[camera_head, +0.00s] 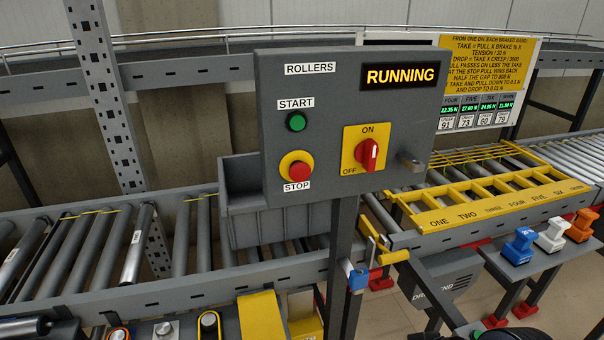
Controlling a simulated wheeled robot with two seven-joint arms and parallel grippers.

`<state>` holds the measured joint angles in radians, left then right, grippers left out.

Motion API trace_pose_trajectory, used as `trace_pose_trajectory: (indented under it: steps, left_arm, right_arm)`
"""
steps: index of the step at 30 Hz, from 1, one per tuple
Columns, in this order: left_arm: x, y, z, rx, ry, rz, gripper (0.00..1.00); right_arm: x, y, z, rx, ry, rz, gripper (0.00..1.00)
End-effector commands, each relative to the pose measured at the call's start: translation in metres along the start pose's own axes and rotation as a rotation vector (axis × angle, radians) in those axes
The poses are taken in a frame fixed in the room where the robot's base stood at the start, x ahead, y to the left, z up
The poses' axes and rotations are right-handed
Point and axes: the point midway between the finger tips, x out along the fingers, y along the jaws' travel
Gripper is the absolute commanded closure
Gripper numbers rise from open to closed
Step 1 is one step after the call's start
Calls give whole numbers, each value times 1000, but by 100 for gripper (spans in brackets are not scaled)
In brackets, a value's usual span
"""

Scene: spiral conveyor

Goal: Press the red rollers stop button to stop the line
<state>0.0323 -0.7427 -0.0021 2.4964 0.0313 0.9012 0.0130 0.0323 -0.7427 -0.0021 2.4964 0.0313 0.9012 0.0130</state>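The red stop button (299,170) sits on a round yellow base on the lower left of the grey ROLLERS control panel (335,120). A white STOP label (296,186) is just below it. The green START button (296,122) is above it. The display (400,75) reads RUNNING in yellow on black. A red rotary switch (367,153) on a yellow plate marked ON and OFF is to the right, its handle close to upright. Nothing covers the stop button.
The panel stands on a grey post (344,265). Behind it are a roller conveyor (100,245) and a grey bin (237,215). A yellow numbered frame (490,205) lies at right, with blue, white and orange blocks (551,235) on a shelf. The space before the panel looks clear.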

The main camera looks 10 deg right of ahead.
Motion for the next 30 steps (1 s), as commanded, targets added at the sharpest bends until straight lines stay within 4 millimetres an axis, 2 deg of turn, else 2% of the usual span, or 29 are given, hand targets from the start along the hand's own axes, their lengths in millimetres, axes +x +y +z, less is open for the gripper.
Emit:
trace_pose_trajectory:
  steps: [1,6,7,30]
  left_arm:
    - [0,0,0,0,0,0,100]
    - [0,0,0,0,0,0,100]
    - [0,0,0,0,0,0,100]
    - [0,0,0,0,0,0,100]
  right_arm:
    - [0,0,0,0,0,0,76]
    - [0,0,0,0,0,0,99]
    - [0,0,0,0,0,0,100]
    - [0,0,0,0,0,0,100]
